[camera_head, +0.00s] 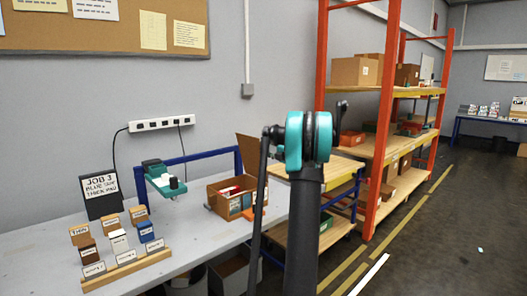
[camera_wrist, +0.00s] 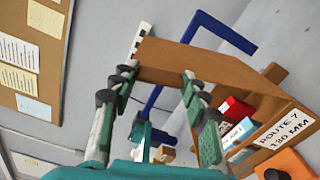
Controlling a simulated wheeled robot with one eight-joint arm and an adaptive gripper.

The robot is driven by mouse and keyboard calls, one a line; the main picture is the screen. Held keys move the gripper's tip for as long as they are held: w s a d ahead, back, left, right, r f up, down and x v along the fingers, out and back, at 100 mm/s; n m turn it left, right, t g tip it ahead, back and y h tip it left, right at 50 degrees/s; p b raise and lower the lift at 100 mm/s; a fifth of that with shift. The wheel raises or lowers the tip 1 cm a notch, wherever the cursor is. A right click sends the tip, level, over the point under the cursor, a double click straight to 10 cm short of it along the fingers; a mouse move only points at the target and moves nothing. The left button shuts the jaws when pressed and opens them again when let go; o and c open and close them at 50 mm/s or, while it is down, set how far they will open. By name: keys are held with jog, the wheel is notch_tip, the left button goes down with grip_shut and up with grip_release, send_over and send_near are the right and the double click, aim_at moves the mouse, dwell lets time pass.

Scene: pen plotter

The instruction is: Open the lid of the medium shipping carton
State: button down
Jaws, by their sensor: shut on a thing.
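The brown shipping carton (camera_head: 229,197) stands on the bench. Its lid (camera_head: 247,155) is raised, standing up steeply at the back right. In the wrist view the carton (camera_wrist: 262,100) is open and holds a red item and a blue-and-white item; its front label reads "ROUTE 7 130 MM". My gripper (camera_wrist: 158,74) has its two fingertips at either side of the narrow end of the lid (camera_wrist: 200,64) and is shut on it. In the head view my arm hides the gripper.
An orange item (camera_wrist: 291,164) is beside the carton's front. A teal device (camera_head: 164,182), a job sign (camera_head: 101,195) and a rack of small labelled blocks (camera_head: 127,269) stand left on the bench. Orange shelving (camera_head: 386,120) with boxes rises to the right. A blue frame (camera_wrist: 224,33) is behind the lid.

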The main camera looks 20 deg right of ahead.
dwell(0.3)
jog(key=c, duration=0.8)
grip_release()
jog(key=shift+o, duration=0.2)
jog(key=shift+s+d, duration=0.1)
jog(key=v, duration=1.1)
jog(key=shift+s+d, duration=0.15)
jog(key=shift+s, duration=0.2)
